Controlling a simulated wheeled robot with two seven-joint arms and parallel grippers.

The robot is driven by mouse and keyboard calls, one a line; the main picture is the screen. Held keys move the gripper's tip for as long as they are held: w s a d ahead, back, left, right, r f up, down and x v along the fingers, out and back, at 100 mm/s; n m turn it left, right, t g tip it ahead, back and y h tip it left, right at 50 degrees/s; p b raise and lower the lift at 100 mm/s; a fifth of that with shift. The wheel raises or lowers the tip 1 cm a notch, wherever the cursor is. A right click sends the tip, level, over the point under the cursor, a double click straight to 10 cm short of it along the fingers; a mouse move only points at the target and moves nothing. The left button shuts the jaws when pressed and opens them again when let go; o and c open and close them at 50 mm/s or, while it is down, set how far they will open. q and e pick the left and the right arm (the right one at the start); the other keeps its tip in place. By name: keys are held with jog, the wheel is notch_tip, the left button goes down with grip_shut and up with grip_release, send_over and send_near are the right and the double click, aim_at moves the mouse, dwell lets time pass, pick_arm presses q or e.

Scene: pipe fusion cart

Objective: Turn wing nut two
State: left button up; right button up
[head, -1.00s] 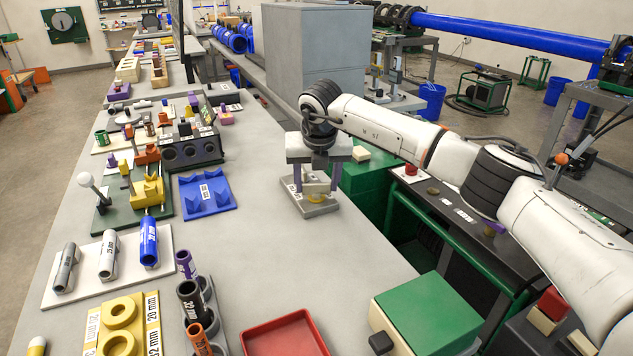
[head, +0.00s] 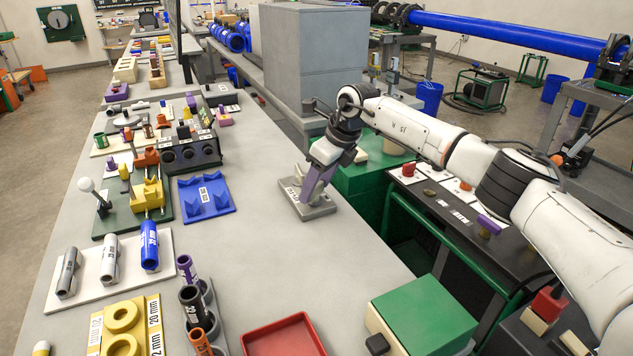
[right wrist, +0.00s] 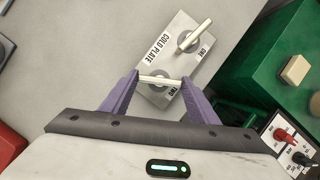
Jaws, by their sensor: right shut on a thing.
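The grey cold plate block (head: 325,211) lies on the bench near its right edge. In the right wrist view the cold plate (right wrist: 168,22) shows the labels ONE and TWO. Wing nut one (right wrist: 195,36) has a pale bar lying slanted across a round base. Wing nut two (right wrist: 160,81) has a pale bar between my purple fingertips. My right gripper (right wrist: 160,80) is shut on that bar from both ends. My left gripper is out of view.
A blue V-block tray (head: 207,195) lies left of the plate. A green-topped box (head: 425,312) and a red tray (head: 283,340) stand nearer. A large grey cabinet (head: 310,60) rises behind. The bench between the plate and the red tray is clear.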

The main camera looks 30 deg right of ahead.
jog(key=shift+w+r+n+g+y, duration=0.1)
jog(key=shift+n+g+y, duration=0.25)
jog(key=shift+n, duration=0.75)
jog(key=shift+d, duration=0.1)
jog(key=o, duration=1)
jog(key=shift+o, duration=0.2)
jog(key=v, duration=1)
